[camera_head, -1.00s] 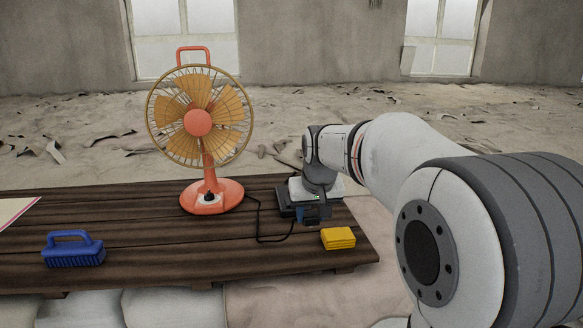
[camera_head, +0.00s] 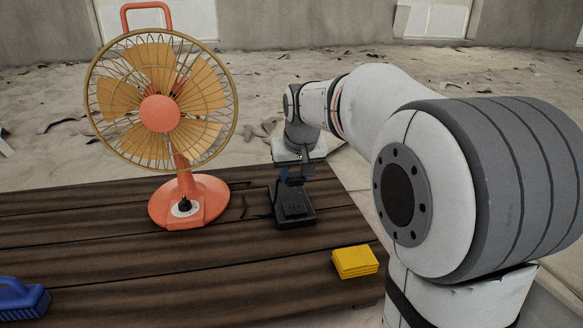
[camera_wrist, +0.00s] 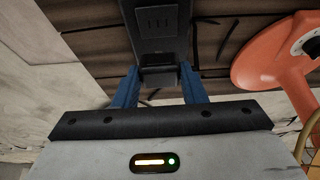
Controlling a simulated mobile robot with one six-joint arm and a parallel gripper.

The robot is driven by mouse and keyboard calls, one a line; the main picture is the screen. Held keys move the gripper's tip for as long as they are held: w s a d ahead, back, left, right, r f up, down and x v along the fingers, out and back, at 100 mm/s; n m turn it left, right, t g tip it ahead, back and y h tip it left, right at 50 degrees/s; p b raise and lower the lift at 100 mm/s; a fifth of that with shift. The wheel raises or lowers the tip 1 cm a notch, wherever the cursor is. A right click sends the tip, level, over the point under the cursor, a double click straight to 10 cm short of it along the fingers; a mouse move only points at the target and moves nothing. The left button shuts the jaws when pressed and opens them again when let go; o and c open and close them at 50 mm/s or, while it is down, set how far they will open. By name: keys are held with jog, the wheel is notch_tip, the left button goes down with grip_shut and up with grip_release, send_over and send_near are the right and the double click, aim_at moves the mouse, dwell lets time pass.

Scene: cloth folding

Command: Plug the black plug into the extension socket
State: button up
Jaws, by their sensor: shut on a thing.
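The black extension socket (camera_head: 296,212) lies on the dark wooden table, right of the fan's base. In the wrist view the socket (camera_wrist: 156,18) runs up from the middle, with outlet faces on top. My gripper (camera_head: 291,178) is at the socket's far end. Its blue fingers are shut on the black plug (camera_wrist: 157,77), which sits between them in the wrist view. The plug appears against or very near the socket's end; I cannot tell whether its prongs are inside. In the head view the plug is hard to make out.
An orange fan (camera_head: 160,115) stands left of the socket. Its base also shows in the wrist view (camera_wrist: 268,62). Black cord (camera_head: 242,207) lies between fan and socket. A yellow sponge-like block (camera_head: 355,261) is front right, and a blue brush (camera_head: 22,298) front left. The front middle is clear.

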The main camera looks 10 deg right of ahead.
aim_at(294, 206)
jog(key=shift+f, duration=0.1)
jog(key=shift+f+b, duration=2.1)
jog(key=shift+f, duration=0.7)
jog(key=shift+s, duration=0.1)
dwell(0.4)
jog(key=shift+s+f+b, duration=0.1)
jog(key=shift+f+b, duration=0.4)
jog(key=shift+f, duration=0.1)
jog(key=o, duration=1)
jog(key=shift+r, duration=0.15)
jog(key=v, duration=0.7)
jog(key=shift+r+b, duration=0.3)
